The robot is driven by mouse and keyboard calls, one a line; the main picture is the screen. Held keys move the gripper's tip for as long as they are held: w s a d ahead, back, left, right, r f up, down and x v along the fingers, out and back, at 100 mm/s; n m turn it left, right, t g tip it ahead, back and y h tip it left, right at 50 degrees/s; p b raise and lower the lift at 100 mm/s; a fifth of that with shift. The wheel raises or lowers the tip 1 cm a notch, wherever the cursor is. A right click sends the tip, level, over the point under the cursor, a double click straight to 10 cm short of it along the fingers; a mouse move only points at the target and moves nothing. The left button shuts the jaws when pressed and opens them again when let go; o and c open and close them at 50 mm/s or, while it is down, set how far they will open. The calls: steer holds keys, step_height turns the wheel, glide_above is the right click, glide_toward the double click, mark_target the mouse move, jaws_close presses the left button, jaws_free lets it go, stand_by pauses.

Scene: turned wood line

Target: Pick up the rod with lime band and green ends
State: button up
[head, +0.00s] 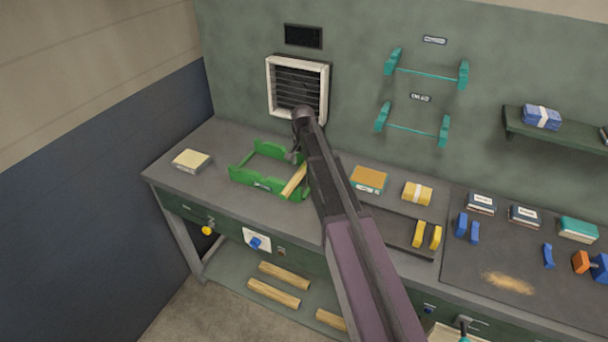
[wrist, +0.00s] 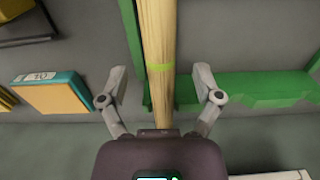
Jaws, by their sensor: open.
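The fingers are apart, with a gap on each side of the rod. Its ends are not clearly seen, so I cannot tell their colour. In the head view the rod (head: 294,181) lies at the right side of a green tray (head: 240,179), partly behind my arm. My gripper (head: 296,157) is at the rod's far part there, partly hidden by my arm.
The green tray's wall (wrist: 255,88) lies right of the rod in the wrist view. A teal and orange book (head: 368,179), a yellow bundle (head: 417,193) and a dark tray (head: 385,222) are to the right. A cream book (head: 191,160) lies left. A vent (head: 298,90) is on the wall behind.

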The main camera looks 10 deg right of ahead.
steer(key=shift+f+b, duration=0.9)
steer(key=shift+f, duration=0.3)
jaws_close()
